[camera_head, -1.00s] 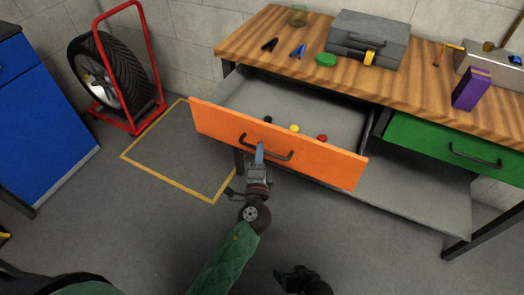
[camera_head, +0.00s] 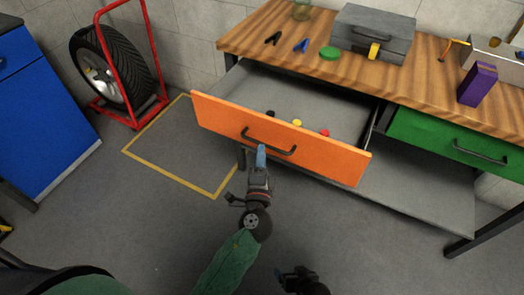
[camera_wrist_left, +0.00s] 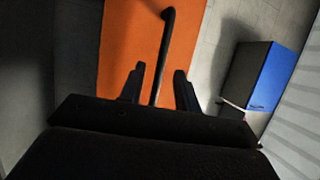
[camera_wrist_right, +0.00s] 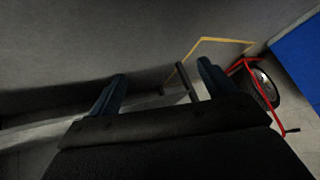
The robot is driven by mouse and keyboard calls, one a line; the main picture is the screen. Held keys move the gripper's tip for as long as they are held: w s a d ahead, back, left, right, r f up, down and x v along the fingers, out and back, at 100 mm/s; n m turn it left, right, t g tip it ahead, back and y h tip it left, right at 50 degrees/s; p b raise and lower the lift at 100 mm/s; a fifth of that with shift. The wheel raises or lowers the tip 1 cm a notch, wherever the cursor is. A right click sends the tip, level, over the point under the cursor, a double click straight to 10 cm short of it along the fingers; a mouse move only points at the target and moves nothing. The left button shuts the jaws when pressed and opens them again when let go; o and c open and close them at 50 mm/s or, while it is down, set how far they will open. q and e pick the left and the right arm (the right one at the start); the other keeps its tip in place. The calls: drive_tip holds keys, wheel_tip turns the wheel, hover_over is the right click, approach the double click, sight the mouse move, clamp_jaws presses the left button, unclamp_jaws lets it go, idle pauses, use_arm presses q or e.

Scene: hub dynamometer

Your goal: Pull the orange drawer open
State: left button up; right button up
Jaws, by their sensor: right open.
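The orange drawer (camera_head: 300,144) is pulled well out from under the wooden bench, and its grey inside shows. Its dark bar handle (camera_head: 270,145) is on the front; in the left wrist view the handle (camera_wrist_left: 165,45) runs between my left fingers, with a gap on both sides. My left gripper (camera_head: 261,152) is at the handle, its fingers apart; it also shows in the left wrist view (camera_wrist_left: 158,76). My right gripper (camera_head: 284,277) is low in front of the drawer, open and empty, seen also in the right wrist view (camera_wrist_right: 160,82).
Black, yellow (camera_head: 297,122) and red (camera_head: 324,132) items lie in the drawer. The bench (camera_head: 420,85) carries a grey toolbox (camera_head: 372,30) and a purple box (camera_head: 477,84). A shut green drawer (camera_head: 440,135) is right. A wheel in a red stand (camera_head: 130,115) and blue cabinet (camera_head: 45,120) are left.

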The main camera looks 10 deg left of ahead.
use_arm(q)
drive_tip(key=b+v, duration=0.1)
drive_tip(key=v, duration=0.3)
drive_tip(key=shift+s, duration=0.35)
use_arm(e)
drive_tip(key=shift+t, duration=0.4)
drive_tip(key=f, duration=0.5)
drive_tip(key=shift+s+f, duration=0.35)
